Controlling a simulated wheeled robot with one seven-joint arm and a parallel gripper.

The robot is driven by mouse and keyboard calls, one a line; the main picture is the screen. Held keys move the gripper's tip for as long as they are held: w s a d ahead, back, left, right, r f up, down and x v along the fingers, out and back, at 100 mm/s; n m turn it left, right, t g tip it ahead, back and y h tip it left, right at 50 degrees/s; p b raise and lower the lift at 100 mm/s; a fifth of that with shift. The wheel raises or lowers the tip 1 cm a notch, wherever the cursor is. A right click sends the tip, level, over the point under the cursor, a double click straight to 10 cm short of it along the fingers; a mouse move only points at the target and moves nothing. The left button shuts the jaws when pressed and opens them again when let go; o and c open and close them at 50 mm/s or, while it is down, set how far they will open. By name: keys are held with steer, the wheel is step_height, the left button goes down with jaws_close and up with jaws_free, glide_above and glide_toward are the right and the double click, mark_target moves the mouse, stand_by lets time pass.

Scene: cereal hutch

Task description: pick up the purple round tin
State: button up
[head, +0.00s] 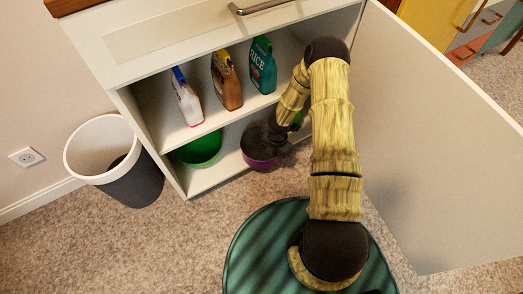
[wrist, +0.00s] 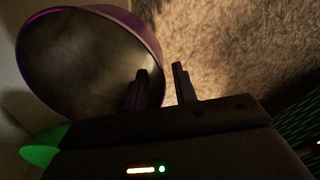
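The purple round tin (head: 258,161) stands at the front of the lower shelf in the head view, its open top dark inside. In the wrist view the tin (wrist: 75,60) fills the upper left, with its purple outer wall towards my fingers. My gripper (head: 273,133) is at the tin's right side in the head view. In the wrist view my gripper (wrist: 161,85) is open, with a gap between its fingers. One finger overlaps the tin's rim and the other lies outside it, over carpet. I cannot tell whether either finger touches the wall.
A green bowl (head: 203,150) sits left of the tin on the lower shelf. White (head: 187,102), brown (head: 227,85) and teal (head: 263,70) containers stand on the shelf above. The open cabinet door (head: 425,150) borders the right. A bin (head: 120,165) stands on the carpet at left.

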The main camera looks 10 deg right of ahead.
mark_target(275, 163)
step_height(275, 163, down, 4)
steer(key=shift+f+b, duration=0.1)
steer(key=shift+b, duration=1.1)
steer(key=shift+c, duration=0.5)
jaws_close()
